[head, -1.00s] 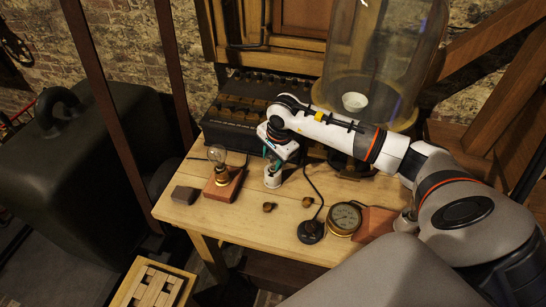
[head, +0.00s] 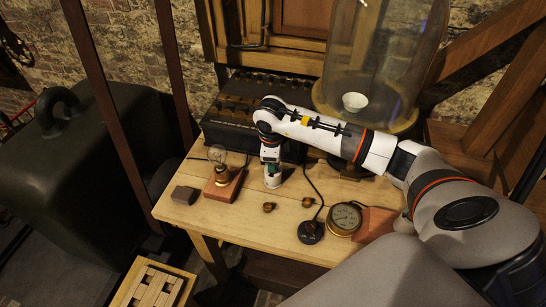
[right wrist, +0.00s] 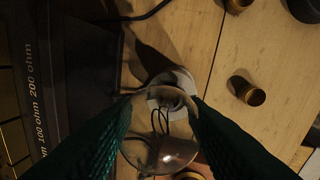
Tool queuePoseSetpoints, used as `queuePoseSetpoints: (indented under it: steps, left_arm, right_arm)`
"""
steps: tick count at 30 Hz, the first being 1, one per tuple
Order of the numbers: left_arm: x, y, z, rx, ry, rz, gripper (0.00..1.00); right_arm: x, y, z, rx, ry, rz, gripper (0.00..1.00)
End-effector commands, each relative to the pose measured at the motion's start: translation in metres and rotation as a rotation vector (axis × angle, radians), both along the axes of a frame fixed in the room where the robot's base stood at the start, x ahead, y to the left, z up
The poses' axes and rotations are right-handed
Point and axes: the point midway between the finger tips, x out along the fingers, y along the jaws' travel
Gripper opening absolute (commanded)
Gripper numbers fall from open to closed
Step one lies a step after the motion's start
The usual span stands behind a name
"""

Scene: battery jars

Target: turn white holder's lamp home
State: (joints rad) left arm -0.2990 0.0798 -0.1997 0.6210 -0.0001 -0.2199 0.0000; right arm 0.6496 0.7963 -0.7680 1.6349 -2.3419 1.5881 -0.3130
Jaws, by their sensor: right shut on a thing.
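The white holder (head: 272,181) stands on the wooden table, right of the lamp on the red-brown block. My right gripper (head: 270,167) is directly above it, pointing down. In the right wrist view, the green fingers are shut on a clear glass lamp (right wrist: 160,145), one on each side. The white holder (right wrist: 172,84) shows behind the glass, in line with it. The lamp's base is hidden, so I cannot tell how deep it sits in the holder. My left gripper is not in view.
Another lamp (head: 219,158) stands on a red-brown block (head: 224,186) to the left, beside a small dark block (head: 185,195). Two brass pieces (head: 269,207), a black cabled piece (head: 311,232) and a round gauge (head: 344,217) lie in front. A black resistance box (head: 235,122) and glass dome (head: 385,55) stand behind.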

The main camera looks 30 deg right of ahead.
Motion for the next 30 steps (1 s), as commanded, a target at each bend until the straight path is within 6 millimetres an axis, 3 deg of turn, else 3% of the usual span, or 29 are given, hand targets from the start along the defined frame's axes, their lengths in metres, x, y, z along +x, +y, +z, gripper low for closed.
queuePoseSetpoints:
  steps: [4, 14, 24, 30]
  left_arm:
    - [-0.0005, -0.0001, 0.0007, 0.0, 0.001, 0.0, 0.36]
    - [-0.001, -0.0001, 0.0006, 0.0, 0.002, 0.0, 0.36]
    - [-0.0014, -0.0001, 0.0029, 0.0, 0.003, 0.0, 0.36]
    - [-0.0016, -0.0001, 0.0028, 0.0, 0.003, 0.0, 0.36]
  right_arm:
    - [0.0002, -0.0002, 0.0003, -0.002, 0.0, -0.136, 0.12]
    - [0.0003, 0.0, 0.0002, 0.0, -0.001, -0.173, 0.12]
    - [0.0009, 0.0007, 0.0006, 0.001, -0.001, -0.595, 0.12]
    - [0.0003, 0.0003, -0.0001, -0.001, -0.001, -0.643, 0.12]
